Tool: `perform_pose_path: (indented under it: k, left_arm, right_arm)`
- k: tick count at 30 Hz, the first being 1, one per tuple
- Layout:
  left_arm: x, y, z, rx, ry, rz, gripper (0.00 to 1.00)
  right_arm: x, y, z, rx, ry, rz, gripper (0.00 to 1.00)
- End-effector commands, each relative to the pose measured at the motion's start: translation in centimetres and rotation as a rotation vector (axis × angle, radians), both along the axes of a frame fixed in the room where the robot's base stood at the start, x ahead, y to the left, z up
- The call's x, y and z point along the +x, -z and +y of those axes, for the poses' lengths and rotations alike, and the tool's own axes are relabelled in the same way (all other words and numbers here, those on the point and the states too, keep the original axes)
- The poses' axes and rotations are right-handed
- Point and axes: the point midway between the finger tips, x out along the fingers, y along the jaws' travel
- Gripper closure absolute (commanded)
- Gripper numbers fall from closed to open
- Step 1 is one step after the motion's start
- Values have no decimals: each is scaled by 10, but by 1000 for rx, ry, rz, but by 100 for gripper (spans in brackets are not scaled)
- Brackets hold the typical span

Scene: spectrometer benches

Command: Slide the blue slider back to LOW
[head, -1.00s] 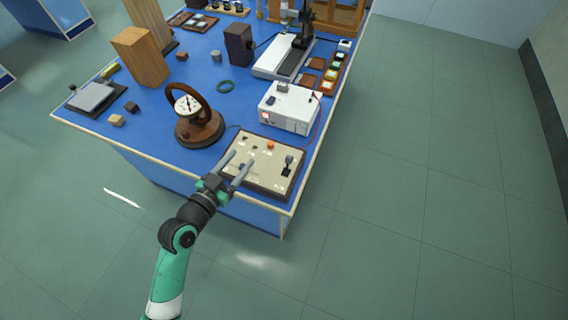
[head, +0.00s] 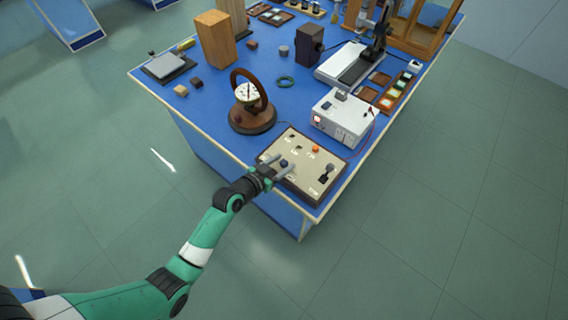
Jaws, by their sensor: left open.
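The beige control panel (head: 313,182) with a dark rim lies at the front corner of the blue bench. A small dark blue knob (head: 284,162), seemingly the blue slider, is near the panel's left front part. The slider's markings are too small to read. My left gripper (head: 283,162) is over the panel's left front edge with its two grey fingers apart. The blue knob shows between the fingertips; I cannot tell whether they touch it. My right gripper is not in view.
An orange knob (head: 315,149) and a dark lever (head: 326,172) also stand on the panel. A white box instrument (head: 342,120) is behind it. A round gauge on a wooden base (head: 252,120) stands to the left. Floor is clear at right.

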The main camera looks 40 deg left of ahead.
Motion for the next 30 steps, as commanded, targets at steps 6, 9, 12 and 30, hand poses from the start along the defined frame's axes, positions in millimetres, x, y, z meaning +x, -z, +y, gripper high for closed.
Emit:
perform_pose_path:
  k: [6, 9, 12, 30]
  left_arm:
    - [12, 4, 1, 0, 0, -2, 43]
    - [12, 4, 1, -1, 0, -1, 43]
    - [12, 4, 1, -1, 0, -1, 48]
    - [11, 4, 1, -1, 0, -1, 100]
  right_arm:
    - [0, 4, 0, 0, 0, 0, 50]
    - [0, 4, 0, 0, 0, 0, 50]
    - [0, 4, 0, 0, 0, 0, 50]
    - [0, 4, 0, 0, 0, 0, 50]
